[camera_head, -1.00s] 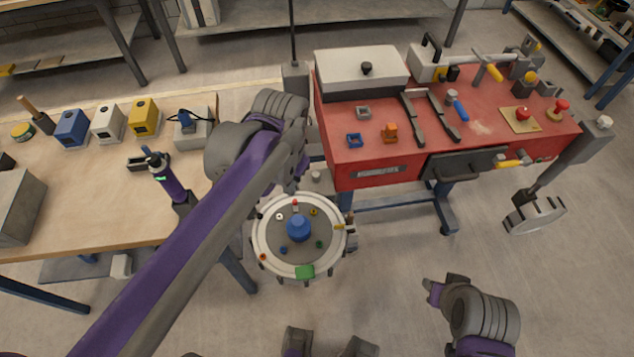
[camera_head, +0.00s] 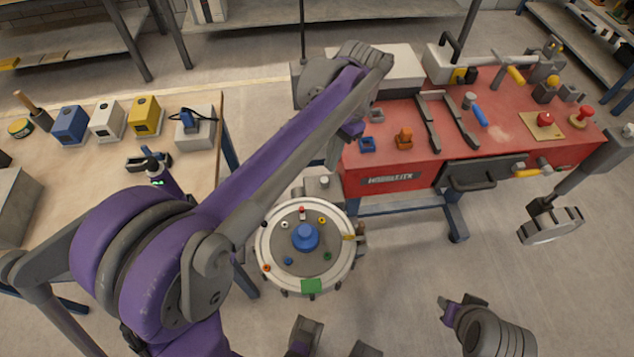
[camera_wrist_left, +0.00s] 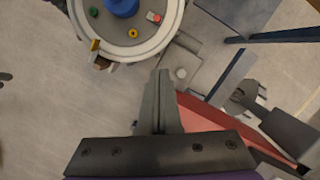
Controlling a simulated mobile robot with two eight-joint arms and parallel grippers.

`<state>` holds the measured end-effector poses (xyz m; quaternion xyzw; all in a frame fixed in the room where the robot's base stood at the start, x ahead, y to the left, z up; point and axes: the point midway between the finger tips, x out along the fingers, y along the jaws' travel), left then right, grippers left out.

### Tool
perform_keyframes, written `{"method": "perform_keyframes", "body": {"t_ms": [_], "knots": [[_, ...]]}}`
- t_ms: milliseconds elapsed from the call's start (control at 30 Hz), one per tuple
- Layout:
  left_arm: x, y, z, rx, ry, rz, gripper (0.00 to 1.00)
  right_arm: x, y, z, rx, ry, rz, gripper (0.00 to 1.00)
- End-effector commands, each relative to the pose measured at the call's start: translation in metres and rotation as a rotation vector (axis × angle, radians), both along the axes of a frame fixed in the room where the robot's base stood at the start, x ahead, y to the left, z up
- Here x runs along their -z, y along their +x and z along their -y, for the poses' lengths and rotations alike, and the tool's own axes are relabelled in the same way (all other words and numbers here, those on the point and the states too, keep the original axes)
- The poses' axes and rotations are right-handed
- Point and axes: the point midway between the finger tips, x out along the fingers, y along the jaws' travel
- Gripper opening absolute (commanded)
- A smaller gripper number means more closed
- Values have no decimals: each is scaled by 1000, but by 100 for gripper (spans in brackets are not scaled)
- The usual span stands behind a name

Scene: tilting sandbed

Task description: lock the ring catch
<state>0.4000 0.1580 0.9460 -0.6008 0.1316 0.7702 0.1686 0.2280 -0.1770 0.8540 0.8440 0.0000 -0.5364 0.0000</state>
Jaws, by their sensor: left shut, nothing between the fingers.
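A round white-rimmed drum (camera_head: 262,262) with a blue hub (camera_head: 305,236) stands between the wooden table and the red bench. A yellow tab (camera_head: 349,237) sits at its right rim, with a dark bracket beside it; this looks like the ring catch, but whether it is locked I cannot tell. In the left wrist view the yellow tab (camera_wrist_left: 95,45) is at the rim, left of my fingers. My left gripper (camera_wrist_left: 161,74) is shut and empty, apart from the drum. In the head view my left gripper (camera_head: 332,163) hangs over the bench's left end, partly hidden.
The red bench (camera_head: 400,180) carries a lidded box, rails, handles and knobs. A grey block (camera_head: 322,190) stands between drum and bench. The wooden table (camera_head: 90,195) is left. My right arm (camera_head: 485,325) is at lower right.

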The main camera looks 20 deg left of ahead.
Motion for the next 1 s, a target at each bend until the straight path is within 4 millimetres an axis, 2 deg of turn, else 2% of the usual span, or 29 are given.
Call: {"method": "perform_keyframes", "body": {"t_ms": [167, 500, 700, 1000], "knots": [[26, -6, -3, 0, 0, 0, 0, 4, 0, 0, 0, 0, -1, 36], [96, -22, -10, 0, 0, 0, 0, 12, -1, 0, 0, 0, -4, 36], [93, -49, -22, -1, 0, 1, 0, 9, -1, 0, 0, 0, -3, 36], [93, -58, -27, 0, 0, 1, 0, 9, -1, 0, 0, 0, -3, 36]]}}
